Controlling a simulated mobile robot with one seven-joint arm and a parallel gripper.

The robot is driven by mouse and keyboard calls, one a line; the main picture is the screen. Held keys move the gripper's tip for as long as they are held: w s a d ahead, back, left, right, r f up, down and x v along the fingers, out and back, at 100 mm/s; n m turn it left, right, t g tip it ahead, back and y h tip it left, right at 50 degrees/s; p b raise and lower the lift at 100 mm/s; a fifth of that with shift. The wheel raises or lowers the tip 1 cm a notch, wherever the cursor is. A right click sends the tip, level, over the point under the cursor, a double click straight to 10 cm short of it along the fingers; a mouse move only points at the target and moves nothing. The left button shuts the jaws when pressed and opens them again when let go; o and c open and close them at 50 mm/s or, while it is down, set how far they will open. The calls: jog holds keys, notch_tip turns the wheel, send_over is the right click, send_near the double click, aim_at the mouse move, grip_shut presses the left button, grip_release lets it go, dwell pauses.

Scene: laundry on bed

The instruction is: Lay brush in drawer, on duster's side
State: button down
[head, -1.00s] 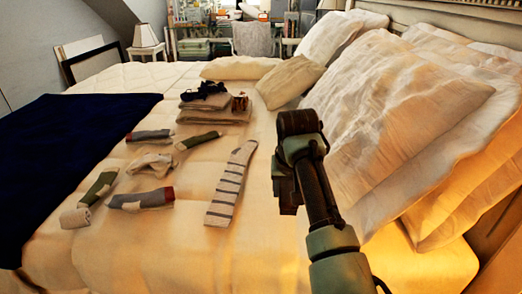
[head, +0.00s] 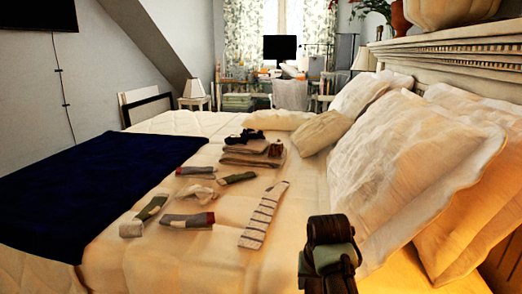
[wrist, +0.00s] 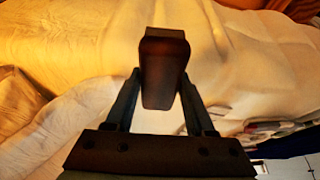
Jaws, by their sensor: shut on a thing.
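My gripper (wrist: 160,77) is shut on a dark reddish-brown, block-like thing, which I take to be the brush (wrist: 164,52). It sticks out between the two fingers in the wrist view. In the head view my arm's end (head: 330,252) is at the bottom, right of centre, in front of the bed; its fingers and the brush cannot be made out there. I do not see the drawer or the duster in either view.
The bed (head: 200,268) fills the head view, with several socks, a striped sock (head: 264,215) and folded cloths (head: 252,155) on it. Pillows (head: 415,165) lie at the right against the headboard (head: 455,55). A dark blue blanket (head: 85,195) covers the left side.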

jog(key=s+a+f+n, duration=0.1)
jog(key=s+a+f, duration=0.5)
jog(key=s, duration=0.3)
jog(key=s+a+f+n, duration=0.1)
jog(key=s+a+f, duration=0.5)
jog(key=s, duration=0.3)
jog(key=w+d+p+v, duration=0.1)
jog(key=p+v, duration=2.4)
jog(key=p, duration=0.1)
jog(key=shift+w+d+r+y+p, duration=0.25)
jog(key=shift+w+r+y+p, duration=0.05)
jog(key=shift+p, duration=0.05)
jog(key=shift+d, duration=0.15)
